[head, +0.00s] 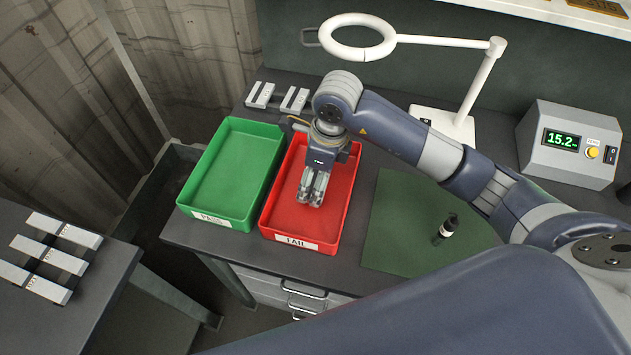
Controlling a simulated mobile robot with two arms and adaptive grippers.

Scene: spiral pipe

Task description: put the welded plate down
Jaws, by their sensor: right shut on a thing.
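My right gripper (313,193) points down inside the red tray (342,208) labelled FAIL, close above its floor. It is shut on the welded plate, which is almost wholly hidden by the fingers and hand. I cannot tell whether the plate touches the tray floor. The green tray (228,180) labelled PASS stands empty, just left of the red one. My left gripper is not in view.
Several welded plates (62,260) lie on the left table; similar pieces (295,99) lie behind the trays.

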